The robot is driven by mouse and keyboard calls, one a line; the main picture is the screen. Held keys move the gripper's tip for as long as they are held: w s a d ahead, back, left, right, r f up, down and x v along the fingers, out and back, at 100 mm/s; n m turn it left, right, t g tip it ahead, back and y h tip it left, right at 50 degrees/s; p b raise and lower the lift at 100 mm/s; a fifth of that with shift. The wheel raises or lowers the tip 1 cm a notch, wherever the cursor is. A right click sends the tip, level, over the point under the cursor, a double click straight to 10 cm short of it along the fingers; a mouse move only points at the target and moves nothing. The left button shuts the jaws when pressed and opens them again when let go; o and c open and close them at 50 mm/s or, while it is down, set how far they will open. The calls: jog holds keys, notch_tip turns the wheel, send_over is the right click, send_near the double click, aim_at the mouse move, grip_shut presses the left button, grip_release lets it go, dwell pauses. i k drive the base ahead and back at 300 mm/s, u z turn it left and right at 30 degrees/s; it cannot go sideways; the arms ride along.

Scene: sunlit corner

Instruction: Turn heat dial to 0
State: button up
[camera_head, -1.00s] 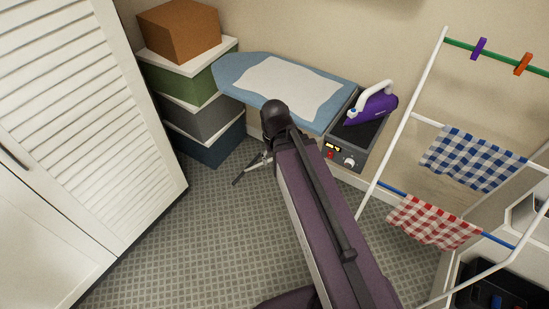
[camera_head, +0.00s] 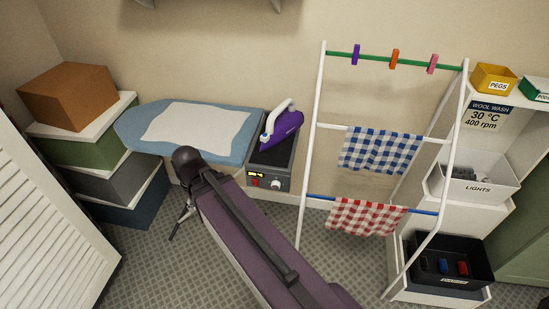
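The heat dial (camera_head: 277,184) is a small pale round knob on the front panel of the grey iron station (camera_head: 282,157). A small lit yellow display (camera_head: 256,174) and a red control (camera_head: 256,184) sit to its left; the display's digits are too small to read. A purple iron (camera_head: 284,125) with a white handle rests on top of the station. My gripper (camera_head: 182,217) shows small and partly hidden at the left of my purple arm, low and to the left of the dial, apart from it. Its fingers are not clear.
A blue ironing board (camera_head: 138,127) adjoins the station's left side. Stacked boxes (camera_head: 82,152) stand at the far left. A drying rack (camera_head: 312,145) with checked cloths stands to the right, before shelving (camera_head: 462,222). A white louvred door (camera_head: 50,235) is at front left. Some grey floor is clear.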

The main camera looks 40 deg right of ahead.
aim_at(276, 184)
jog(key=u, duration=0.8)
jog(key=k, duration=0.95)
jog(key=z, duration=0.7)
